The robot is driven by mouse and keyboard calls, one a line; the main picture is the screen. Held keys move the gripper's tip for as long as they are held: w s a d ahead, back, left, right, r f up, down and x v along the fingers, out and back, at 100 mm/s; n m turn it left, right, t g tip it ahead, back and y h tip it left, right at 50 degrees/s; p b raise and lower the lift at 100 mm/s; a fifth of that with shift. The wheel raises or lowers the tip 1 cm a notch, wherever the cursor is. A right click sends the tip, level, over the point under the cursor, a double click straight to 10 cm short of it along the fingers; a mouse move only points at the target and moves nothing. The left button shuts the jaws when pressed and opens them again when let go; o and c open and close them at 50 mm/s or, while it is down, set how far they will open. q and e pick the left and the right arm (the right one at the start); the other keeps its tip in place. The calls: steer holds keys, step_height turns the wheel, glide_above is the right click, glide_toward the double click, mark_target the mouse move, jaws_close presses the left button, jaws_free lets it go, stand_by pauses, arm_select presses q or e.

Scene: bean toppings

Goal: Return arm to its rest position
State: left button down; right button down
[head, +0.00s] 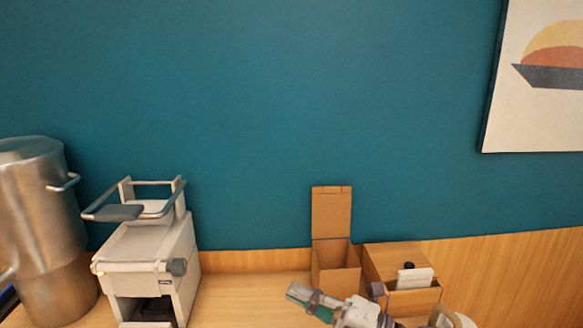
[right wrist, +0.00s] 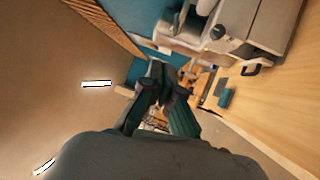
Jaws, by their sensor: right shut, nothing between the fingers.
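My right gripper (head: 299,294) shows at the bottom of the head view, in front of the open cardboard box and pointing left. Its fingers are closed together with nothing between them. In the right wrist view the dark fingers of the right gripper (right wrist: 163,80) meet near the middle of the picture. Part of my right arm shows at the lower edge of the head view. My left gripper is in neither view.
A white machine (head: 145,245) and a large metal pot (head: 42,215) stand at the left. An open cardboard box (head: 333,215) and a wooden box (head: 385,262) stand behind my right gripper. The counter (head: 250,300) between machine and gripper is clear. A picture (head: 535,110) hangs on the teal wall.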

steer(key=w+d+f+m+t+h, duration=0.1)
steer(key=d+f+m+t+h, duration=0.1)
steer(key=d+m+t+h, duration=0.55)
steer(key=w+d+f+m+t+h, duration=0.15)
steer(key=m+t+h, duration=0.25)
steer(key=m, duration=0.7)
steer(key=s+d+f+m+g+h, duration=0.3)
steer(key=d+f+m+h, duration=0.15)
steer(key=f, duration=0.25)
steer(key=s+d+f+m+g+h, duration=0.3)
steer(key=s+d+f+m+g, duration=0.15)
steer(key=f, duration=0.25)
steer(key=s+f+m+g, duration=0.1)
steer(key=s+f+g, duration=0.45)
steer(key=s, duration=0.45)
steer(key=s+f+m+g, duration=0.1)
steer(key=s+f+g, duration=0.4)
steer(key=s, duration=0.5)
step_height(320, 180, down, 28)
steer(key=b, duration=0.1)
steer(key=s+d+f, duration=0.2)
steer(key=s+f, duration=0.6)
steer(key=s+d+f+b, duration=0.1)
steer(key=s+d+f, duration=0.1)
steer(key=s+f, duration=0.7)
steer(key=shift+f+n+g, duration=0.3)
steer(key=shift+n+g, duration=0.05)
steer(key=shift+g, duration=0.1)
